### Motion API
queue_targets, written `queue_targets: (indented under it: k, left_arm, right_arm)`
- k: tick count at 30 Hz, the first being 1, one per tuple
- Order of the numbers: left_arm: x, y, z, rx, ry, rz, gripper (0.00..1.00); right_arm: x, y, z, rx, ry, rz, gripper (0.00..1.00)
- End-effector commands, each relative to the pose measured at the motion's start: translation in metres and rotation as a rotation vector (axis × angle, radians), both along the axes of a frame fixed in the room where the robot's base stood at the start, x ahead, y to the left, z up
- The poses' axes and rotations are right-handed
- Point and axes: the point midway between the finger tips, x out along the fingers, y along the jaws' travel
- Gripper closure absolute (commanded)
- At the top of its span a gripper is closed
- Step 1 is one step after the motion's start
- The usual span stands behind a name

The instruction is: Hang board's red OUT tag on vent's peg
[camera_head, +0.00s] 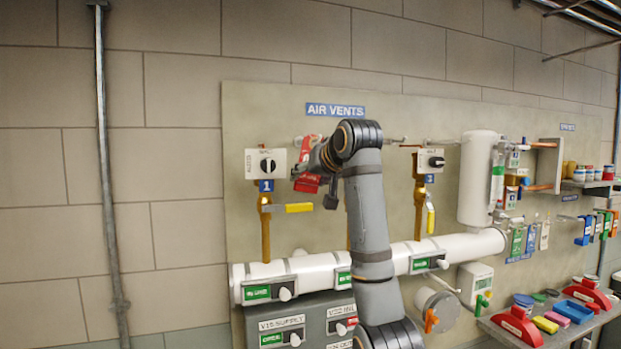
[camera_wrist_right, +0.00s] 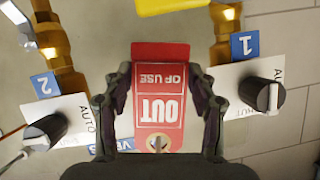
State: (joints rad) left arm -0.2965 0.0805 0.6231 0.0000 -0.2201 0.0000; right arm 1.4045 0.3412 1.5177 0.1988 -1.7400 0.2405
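The red OUT tag (camera_wrist_right: 160,95) with white lettering faces the camera upside down in the right wrist view. Its hole is at the bottom of that picture, with a pale metal piece showing at it; I cannot tell whether a peg passes through. My right gripper (camera_wrist_right: 160,75) has one fingertip against each side edge of the tag. In the head view the tag (camera_head: 308,152) is in front of the panel, right of vent 1's switch (camera_head: 266,163), and my right gripper (camera_head: 322,172) partly covers it. Vent 2's switch (camera_wrist_right: 46,131) shows in the wrist view. My left gripper is not in view.
The AIR VENTS sign (camera_head: 335,110) is above my right arm. Yellow-handled valves (camera_head: 290,208) and a white pipe (camera_head: 320,268) lie below. Vent 3's switch (camera_head: 430,161) is to the right. A shelf (camera_head: 510,340) with coloured items stands at lower right. The left wall is clear apart from a conduit.

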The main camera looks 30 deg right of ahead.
Motion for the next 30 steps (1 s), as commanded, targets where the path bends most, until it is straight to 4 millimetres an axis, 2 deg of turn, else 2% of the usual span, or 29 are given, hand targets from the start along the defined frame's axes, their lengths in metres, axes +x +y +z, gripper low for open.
queue_targets:
  k: [1, 6, 17, 24, 30]
  left_arm:
    - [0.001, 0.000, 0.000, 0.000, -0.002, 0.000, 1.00]
    - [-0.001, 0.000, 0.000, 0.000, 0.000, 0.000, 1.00]
    - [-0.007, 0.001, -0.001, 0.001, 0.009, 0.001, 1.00]
    - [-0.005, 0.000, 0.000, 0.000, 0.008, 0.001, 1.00]
    - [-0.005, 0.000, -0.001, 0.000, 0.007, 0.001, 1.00]
  right_arm:
    - [0.000, 0.000, 0.000, 0.000, -0.001, 0.000, 0.37]
    - [0.000, 0.000, 0.000, 0.000, -0.001, 0.000, 0.16]
    - [-0.004, 0.001, 0.003, 0.000, -0.003, 0.000, 0.16]
    - [-0.044, 0.006, 0.020, -0.001, -0.005, -0.001, 0.16]
    - [-0.066, 0.010, 0.028, 0.000, -0.003, 0.000, 0.16]
